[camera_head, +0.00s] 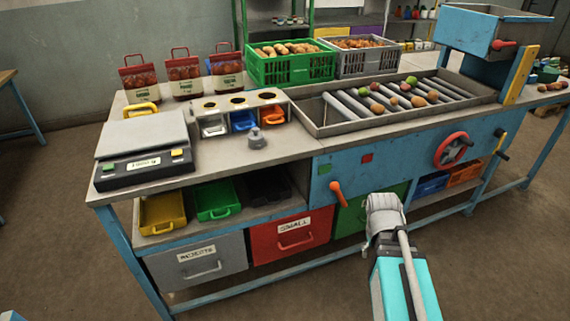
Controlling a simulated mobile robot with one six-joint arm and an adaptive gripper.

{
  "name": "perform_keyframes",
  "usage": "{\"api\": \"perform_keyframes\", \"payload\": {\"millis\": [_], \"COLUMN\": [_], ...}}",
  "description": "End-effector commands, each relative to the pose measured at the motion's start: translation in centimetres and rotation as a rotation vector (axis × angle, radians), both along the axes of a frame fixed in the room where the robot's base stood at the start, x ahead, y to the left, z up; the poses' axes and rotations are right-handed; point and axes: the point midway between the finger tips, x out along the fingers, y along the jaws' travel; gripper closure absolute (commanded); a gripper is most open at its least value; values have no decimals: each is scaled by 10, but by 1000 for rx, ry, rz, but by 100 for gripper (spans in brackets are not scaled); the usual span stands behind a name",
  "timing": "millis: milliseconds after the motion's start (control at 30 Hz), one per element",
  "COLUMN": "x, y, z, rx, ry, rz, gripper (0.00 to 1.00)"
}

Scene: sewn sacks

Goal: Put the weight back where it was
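A small grey weight with a knob on top (257,138) stands upright on the grey bench top (290,147). It is to the right of the weighing scale (145,137) and in front of a pale rack with round holes in its top (237,102). The scale's grey pan looks empty. Part of my arm rises from the bottom edge, right of the middle, in front of the bench.
Small grey, blue and orange bins sit under the rack. Three red sacks (184,76) and crates, one green (290,68), stand behind. A roller tray with produce (390,103) is to the right. An orange lever (338,193) and a red handwheel (452,150) stick out in front.

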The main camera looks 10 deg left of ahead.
Motion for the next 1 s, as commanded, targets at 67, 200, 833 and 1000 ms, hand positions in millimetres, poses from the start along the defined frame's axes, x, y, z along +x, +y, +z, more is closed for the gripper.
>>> {"api": "perform_keyframes", "payload": {"millis": [67,200,833,1000], "x": [-8,-15,-16,-16], "y": [-7,-11,-13,-13], "z": [-1,-1,-1,-1], "rx": [44,95,113,113], "ry": [3,8,9,9], "rz": [-72,-149,-178,-178], "gripper": [31,31,43,43]}}
